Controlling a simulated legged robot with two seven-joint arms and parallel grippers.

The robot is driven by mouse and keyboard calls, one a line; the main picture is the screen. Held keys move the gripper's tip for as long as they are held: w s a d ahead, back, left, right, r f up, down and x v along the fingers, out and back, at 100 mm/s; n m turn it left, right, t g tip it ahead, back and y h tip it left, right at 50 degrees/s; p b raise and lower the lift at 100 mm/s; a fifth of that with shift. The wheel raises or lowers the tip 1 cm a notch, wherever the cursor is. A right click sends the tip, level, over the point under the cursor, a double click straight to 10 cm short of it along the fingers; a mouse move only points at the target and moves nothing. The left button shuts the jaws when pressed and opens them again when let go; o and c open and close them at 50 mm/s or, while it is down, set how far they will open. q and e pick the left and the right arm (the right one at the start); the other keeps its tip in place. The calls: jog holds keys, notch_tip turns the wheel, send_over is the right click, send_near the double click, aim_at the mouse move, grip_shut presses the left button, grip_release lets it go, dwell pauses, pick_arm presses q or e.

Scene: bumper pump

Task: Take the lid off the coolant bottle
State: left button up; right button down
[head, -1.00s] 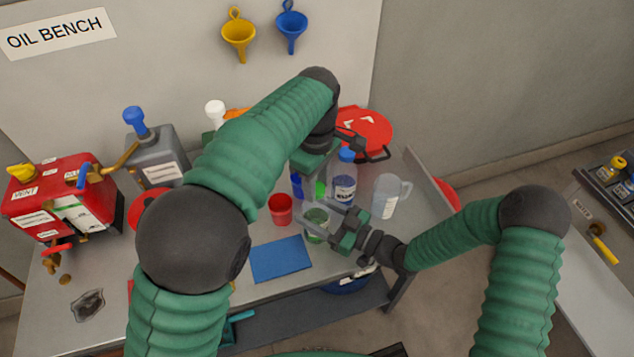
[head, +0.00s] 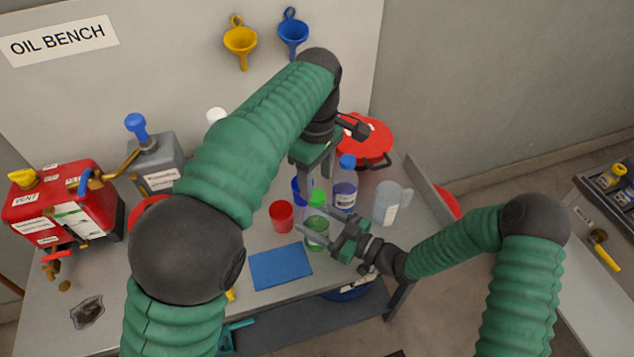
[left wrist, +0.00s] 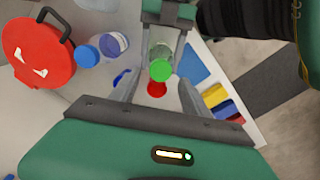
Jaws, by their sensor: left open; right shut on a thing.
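A clear bottle with green liquid (head: 316,232) stands on the bench, taken to be the coolant bottle. Its green lid (head: 317,197) is at the bottle's mouth; it also shows in the left wrist view (left wrist: 160,71). My right gripper (head: 324,236) is shut on the bottle's body from the right. My left gripper (head: 315,180) is open above the lid, pointing down. In the left wrist view the lid lies in the gap between my left fingers (left wrist: 158,85), apart from both. The exact height between fingers and lid is hard to tell.
A blue-capped bottle (head: 344,190) and a clear jug (head: 390,203) stand close to the right. A red cup (head: 282,217) and a blue cup (head: 299,188) are close on the left. A blue mat (head: 280,263) lies in front. A red round container (head: 366,138) is behind.

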aim_at(317, 195)
pick_arm(q)
jog(key=m, duration=0.6)
jog(key=shift+s+d, duration=0.1)
jog(key=m, duration=0.6)
jog(key=shift+d+r+m, duration=0.1)
jog(key=shift+r+m, duration=0.15)
jog(key=shift+m, duration=0.05)
jog(key=m, duration=0.3)
jog(key=r+m, duration=0.1)
jog(key=m, duration=0.2)
jog(key=shift+r+m, duration=0.15)
jog(key=shift+m, duration=0.15)
jog(key=m, duration=0.1)
jog(key=r+m, duration=0.1)
jog(key=m, duration=0.3)
jog(key=shift+a+r, duration=0.2)
jog(key=shift+a, duration=0.05)
jog(key=shift+f+m, duration=0.1)
jog(key=shift+m, duration=0.3)
notch_tip(317, 195, down, 8)
jog(key=shift+r, duration=0.2)
grip_shut()
jog(key=n, duration=0.6)
jog(key=shift+n, duration=0.3)
jog(key=shift+r, duration=0.1)
